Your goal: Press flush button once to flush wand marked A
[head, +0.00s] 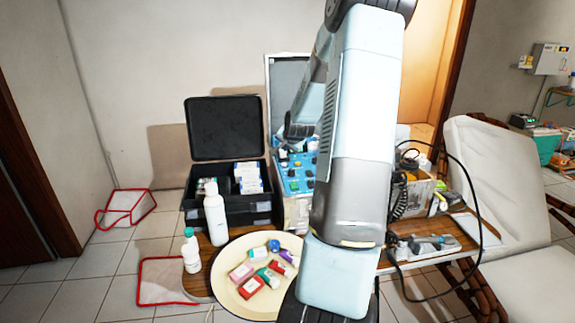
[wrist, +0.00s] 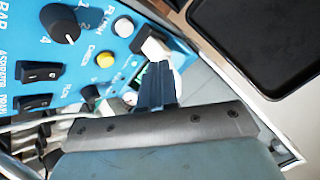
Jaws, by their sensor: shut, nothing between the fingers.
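A blue control panel (wrist: 75,65) fills the upper left of the wrist view; the head view shows it too (head: 293,184). The panel carries a white round button (wrist: 124,27), a yellow round button (wrist: 104,60), a black knob (wrist: 59,23) and black rocker switches (wrist: 39,72). Contact cannot be judged. No wand marked A is readable.
My arm covers part of the panel in the head view. An open black case (head: 228,205), a white bottle (head: 215,212) and a cream tray (head: 226,283) with small boxes stand to the left. A black cable (head: 478,210) loops at right near a white reclining chair (head: 490,170).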

